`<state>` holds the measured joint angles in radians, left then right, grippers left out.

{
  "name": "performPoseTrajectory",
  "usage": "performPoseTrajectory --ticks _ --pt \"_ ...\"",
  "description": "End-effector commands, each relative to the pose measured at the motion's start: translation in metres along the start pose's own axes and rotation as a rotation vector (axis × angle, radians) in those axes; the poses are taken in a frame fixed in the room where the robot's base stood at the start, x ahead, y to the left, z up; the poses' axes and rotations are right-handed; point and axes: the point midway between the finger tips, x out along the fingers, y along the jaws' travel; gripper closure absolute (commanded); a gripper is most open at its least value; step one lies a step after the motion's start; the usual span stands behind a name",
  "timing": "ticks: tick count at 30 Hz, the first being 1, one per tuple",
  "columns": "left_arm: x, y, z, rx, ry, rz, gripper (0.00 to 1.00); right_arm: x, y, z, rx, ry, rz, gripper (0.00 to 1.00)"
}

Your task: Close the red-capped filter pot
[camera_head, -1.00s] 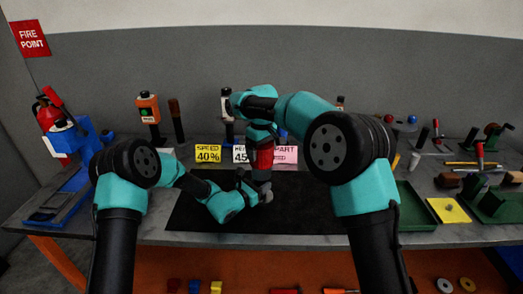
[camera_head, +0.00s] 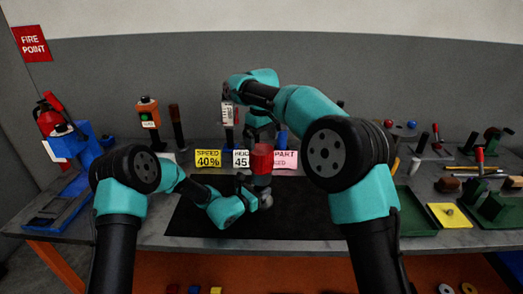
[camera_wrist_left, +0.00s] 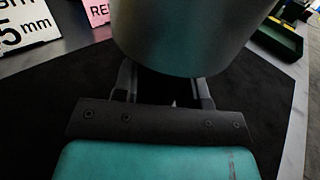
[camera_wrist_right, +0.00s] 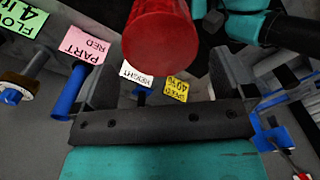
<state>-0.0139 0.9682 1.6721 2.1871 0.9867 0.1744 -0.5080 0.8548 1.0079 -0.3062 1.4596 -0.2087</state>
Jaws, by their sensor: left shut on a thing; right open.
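The filter pot has a grey metal body (camera_head: 265,201) and a red cap (camera_head: 262,158) at its top. It stands upright over the black mat. My left gripper (camera_head: 250,192) is shut on the grey body, which also fills the upper middle of the left wrist view (camera_wrist_left: 190,35). My right gripper (camera_head: 261,134) is open above the cap. In the right wrist view the red cap (camera_wrist_right: 160,35) shows near the top, between the spread fingers (camera_wrist_right: 168,85). The seam between cap and body is too small to judge.
The black mat (camera_head: 200,215) has free room around the pot. Yellow (camera_head: 208,158), white (camera_head: 241,158) and pink (camera_head: 286,159) cards stand behind. A green tray (camera_head: 417,215) and a yellow plate (camera_head: 450,215) lie at the right, a blue stand (camera_head: 60,205) at the left.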

Motion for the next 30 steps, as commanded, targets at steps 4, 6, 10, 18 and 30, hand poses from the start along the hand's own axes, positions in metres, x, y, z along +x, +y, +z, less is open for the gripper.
performPoseTrajectory --ticks 4,6,10,18,30 --pt "0.000 0.000 0.000 0.000 0.000 0.000 1.00 -0.028 0.000 -0.001 0.000 0.003 0.001 0.00" --pt "0.000 0.000 0.000 0.000 0.000 0.000 1.00 -0.038 0.000 -0.001 0.000 0.002 0.000 0.00" --pt "0.000 0.000 0.000 0.000 0.000 0.000 1.00 -0.050 0.000 -0.001 0.000 0.002 0.000 0.00" --pt "0.000 0.000 0.000 0.000 0.000 0.000 1.00 -0.056 0.000 0.000 0.000 0.000 0.000 0.00" --pt "0.000 0.000 0.000 0.000 0.000 0.000 0.35 -0.056 0.000 0.000 0.000 0.000 0.000 0.00"
